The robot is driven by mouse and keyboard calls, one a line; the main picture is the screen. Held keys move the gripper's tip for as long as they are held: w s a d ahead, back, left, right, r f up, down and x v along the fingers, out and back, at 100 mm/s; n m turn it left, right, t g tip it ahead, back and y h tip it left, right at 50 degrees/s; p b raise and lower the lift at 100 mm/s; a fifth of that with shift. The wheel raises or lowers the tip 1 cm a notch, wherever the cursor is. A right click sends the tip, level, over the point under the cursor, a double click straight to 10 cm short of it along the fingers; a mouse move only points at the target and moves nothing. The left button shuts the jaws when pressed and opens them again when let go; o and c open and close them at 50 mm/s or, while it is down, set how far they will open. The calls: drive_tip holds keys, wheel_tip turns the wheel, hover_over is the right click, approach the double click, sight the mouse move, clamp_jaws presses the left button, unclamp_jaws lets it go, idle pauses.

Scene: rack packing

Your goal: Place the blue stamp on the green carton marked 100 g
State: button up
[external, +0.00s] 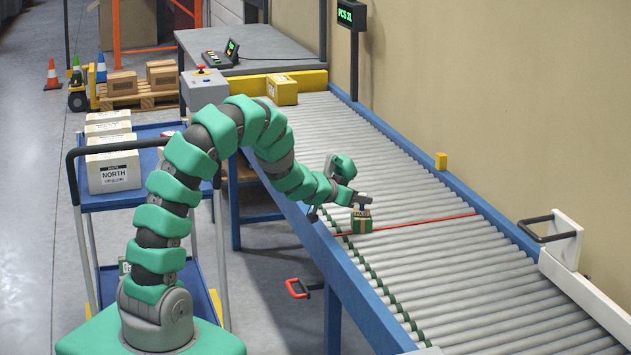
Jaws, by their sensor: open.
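A small green carton (368,226) with a pale label on top stands on the conveyor rollers, just before the red line. The writing on its label is too small to read. My gripper (343,192) is open, low over the near side of the conveyor, just left of and above the carton. A small dark grey, T-shaped thing (362,198) shows at the carton's top, right beside my gripper. It may be the stamp or part of my gripper; I cannot tell, and no clear blue shows on it.
A yellow box (282,90) sits at the conveyor's far end. A red line (420,223) crosses the rollers (480,280). A white bracket with a dark handle (548,230) stands at the right rail. A blue cart (150,135) with white boxes stands left. The middle rollers are clear.

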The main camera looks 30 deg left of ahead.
drive_tip(key=p+v, duration=0.1)
drive_tip(key=v, duration=0.6)
drive_tip(key=shift+s, duration=0.35)
drive_tip(key=shift+a+r, duration=0.1)
drive_tip(key=shift+a, duration=0.05)
drive_tip(key=a+r+n+t+y, duration=0.15)
drive_tip(key=a+r, duration=0.25)
drive_tip(key=r, duration=1)
drive_tip(key=a+r+n+t+y, duration=0.1)
drive_tip(key=a+r+y, duration=0.25)
drive_tip(key=r, duration=1.05)
drive_tip(key=s+a+r+n, duration=0.1)
drive_tip(key=s+a+r, duration=0.1)
drive_tip(key=s+r, duration=0.6)
drive_tip(key=s+a+r+n, duration=0.1)
drive_tip(key=s+a+r, duration=0.2)
drive_tip(key=s+r, duration=0.6)
wheel_tip(320, 180, up, 6)
drive_tip(key=shift+a+r, duration=0.1)
drive_tip(key=shift+a, duration=0.15)
drive_tip(key=shift+t, duration=0.25)
wheel_tip(320, 180, up, 4)
drive_tip(key=p, duration=0.4)
